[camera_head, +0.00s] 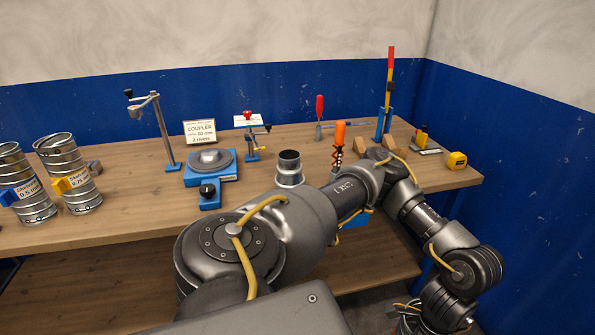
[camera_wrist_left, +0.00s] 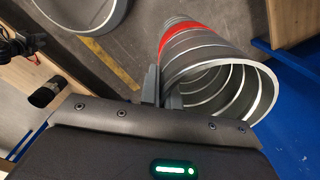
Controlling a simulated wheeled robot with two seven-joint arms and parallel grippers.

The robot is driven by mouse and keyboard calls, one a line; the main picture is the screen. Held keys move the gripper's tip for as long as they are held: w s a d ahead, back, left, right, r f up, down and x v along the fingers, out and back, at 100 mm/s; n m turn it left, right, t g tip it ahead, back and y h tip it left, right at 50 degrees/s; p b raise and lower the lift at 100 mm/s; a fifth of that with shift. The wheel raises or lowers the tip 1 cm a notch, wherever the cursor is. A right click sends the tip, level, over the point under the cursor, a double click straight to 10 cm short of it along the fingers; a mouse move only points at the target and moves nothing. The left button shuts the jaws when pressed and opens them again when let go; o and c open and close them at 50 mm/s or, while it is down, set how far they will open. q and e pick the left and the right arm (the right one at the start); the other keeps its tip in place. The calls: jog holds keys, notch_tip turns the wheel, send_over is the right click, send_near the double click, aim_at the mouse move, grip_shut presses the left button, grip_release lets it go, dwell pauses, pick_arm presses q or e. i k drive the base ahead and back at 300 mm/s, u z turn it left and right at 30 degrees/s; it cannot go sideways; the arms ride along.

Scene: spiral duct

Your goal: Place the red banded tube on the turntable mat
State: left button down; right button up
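The red banded tube (camera_wrist_left: 195,50) is a grey spiral metal duct with a red band near its far end. It shows in the left wrist view, its open end facing the camera. My left gripper (camera_wrist_left: 164,92) has its fingers close together at the tube's near rim, one outside and one inside, seemingly pinching the wall. The head view shows neither the tube nor the left gripper. On the bench there, a blue device with a round grey top (camera_head: 210,160) and a black knob looks like the turntable; nothing stands on it.
The wooden bench (camera_head: 130,190) holds two spiral metal cans (camera_head: 68,172) at left, a short grey coupler (camera_head: 289,168) right of the turntable, and several tools at right. One of my arms crosses in front of the bench. A grey ring (camera_wrist_left: 85,12) shows in the left wrist view.

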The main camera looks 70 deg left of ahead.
aim_at(213, 159)
jog(key=i, duration=0.9)
jog(key=u, duration=2.6)
jog(key=i, duration=0.5)
jog(key=z, duration=0.05)
